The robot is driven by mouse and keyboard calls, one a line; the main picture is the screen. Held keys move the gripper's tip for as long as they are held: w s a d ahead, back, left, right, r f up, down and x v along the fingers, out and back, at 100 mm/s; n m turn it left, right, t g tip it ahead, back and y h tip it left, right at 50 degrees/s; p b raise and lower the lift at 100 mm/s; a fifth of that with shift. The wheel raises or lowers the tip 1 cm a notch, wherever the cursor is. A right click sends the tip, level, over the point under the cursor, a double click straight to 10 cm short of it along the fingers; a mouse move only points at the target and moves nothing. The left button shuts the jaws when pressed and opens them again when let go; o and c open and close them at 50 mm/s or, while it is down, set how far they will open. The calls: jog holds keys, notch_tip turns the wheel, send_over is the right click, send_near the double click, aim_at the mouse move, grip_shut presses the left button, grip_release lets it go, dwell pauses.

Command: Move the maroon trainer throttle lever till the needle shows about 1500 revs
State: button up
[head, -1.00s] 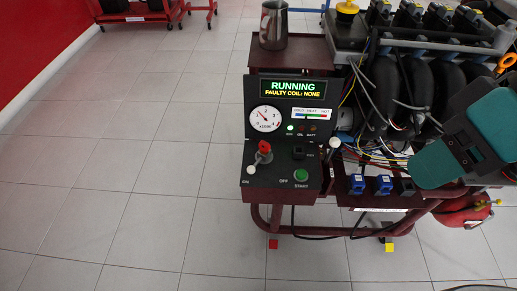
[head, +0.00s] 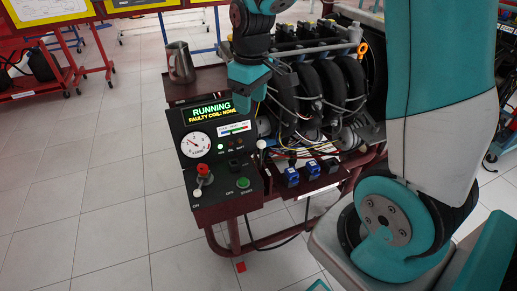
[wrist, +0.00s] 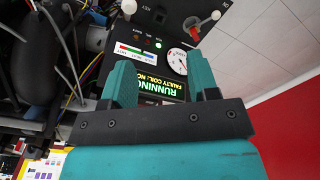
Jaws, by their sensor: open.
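The maroon trainer's black control panel (head: 222,190) stands left of the engine, its display reading RUNNING. The rev dial (head: 195,145) has its needle pointing up and left; the exact reading is too small to tell. A white-knobbed lever (head: 262,145) stands at the panel's right side; no label shows which is the throttle. My gripper (wrist: 162,75) is open and empty, above and in front of the display in the wrist view. The red knob (wrist: 194,34) and dial (wrist: 183,61) lie beyond the fingers there.
A metal jug (head: 180,63) stands on the trainer's top shelf. The engine's black intake pipes (head: 330,85) and loose wires are close to the right of my gripper. A green START button (head: 243,183) is on the panel. Tiled floor (head: 120,190) is clear at left.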

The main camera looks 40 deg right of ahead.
send_over(261, 141)
notch_tip(261, 141, down, 3)
jog(key=shift+h, duration=0.4)
notch_tip(261, 141, down, 17)
jog(key=shift+d+r+b, duration=0.1)
jog(key=shift+r+b, duration=0.1)
jog(key=shift+b, duration=0.7)
jog(key=shift+c, duration=0.4)
